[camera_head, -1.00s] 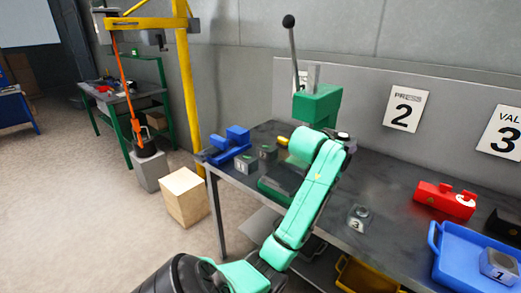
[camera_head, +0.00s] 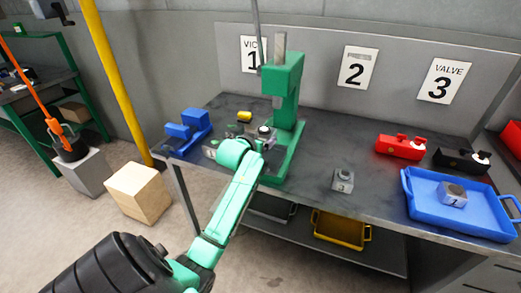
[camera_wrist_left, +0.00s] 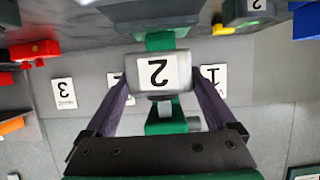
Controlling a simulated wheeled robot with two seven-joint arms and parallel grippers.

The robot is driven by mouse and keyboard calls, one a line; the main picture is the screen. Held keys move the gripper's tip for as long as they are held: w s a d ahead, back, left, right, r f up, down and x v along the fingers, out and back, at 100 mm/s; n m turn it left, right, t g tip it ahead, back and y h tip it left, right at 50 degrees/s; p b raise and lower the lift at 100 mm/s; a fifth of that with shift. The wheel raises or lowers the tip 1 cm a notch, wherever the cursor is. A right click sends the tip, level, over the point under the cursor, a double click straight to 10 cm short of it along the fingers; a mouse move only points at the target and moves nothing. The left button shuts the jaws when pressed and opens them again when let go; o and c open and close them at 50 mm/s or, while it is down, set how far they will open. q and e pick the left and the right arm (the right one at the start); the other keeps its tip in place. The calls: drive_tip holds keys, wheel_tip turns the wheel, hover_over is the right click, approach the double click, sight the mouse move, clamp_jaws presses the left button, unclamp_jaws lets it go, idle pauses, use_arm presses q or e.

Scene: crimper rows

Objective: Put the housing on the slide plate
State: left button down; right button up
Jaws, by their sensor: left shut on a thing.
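My left gripper (camera_head: 262,139) is shut on a grey housing (camera_wrist_left: 160,74) with a white label 2, held between its two dark fingers in the left wrist view. In the head view, the held housing is just in front of the green press (camera_head: 287,88), above the bench. My arm and hand hide much of the press's front base. I cannot make out the slide plate clearly, nor whether the housing touches anything beneath. My right gripper is not in view.
The bench holds a blue fixture (camera_head: 188,131), a yellow piece (camera_head: 245,116), a grey block labelled 3 (camera_head: 343,181), a red unit (camera_head: 401,147) and a black unit (camera_head: 459,160). A blue tray (camera_head: 420,210) holds another grey block (camera_head: 453,195). Bare bench lies right of the press.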

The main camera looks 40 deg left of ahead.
use_arm(q)
drive_tip(key=f, duration=0.5)
drive_tip(key=shift+w+d+f+p, duration=0.1)
drive_tip(key=shift+d+p, duration=0.1)
drive_tip(key=shift+p, duration=0.1)
drive_tip(key=shift+f, duration=0.25)
drive_tip(key=shift+a, duration=0.15)
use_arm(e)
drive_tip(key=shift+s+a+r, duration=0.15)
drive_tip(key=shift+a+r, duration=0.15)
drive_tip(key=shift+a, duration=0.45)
use_arm(q)
drive_tip(key=shift+f, duration=0.1)
unclamp_jaws()
drive_tip(key=shift+f, duration=0.15)
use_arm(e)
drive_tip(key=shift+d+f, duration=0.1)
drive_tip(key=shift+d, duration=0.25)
use_arm(q)
drive_tip(key=shift+s+r, duration=0.2)
drive_tip(key=shift+s, duration=0.05)
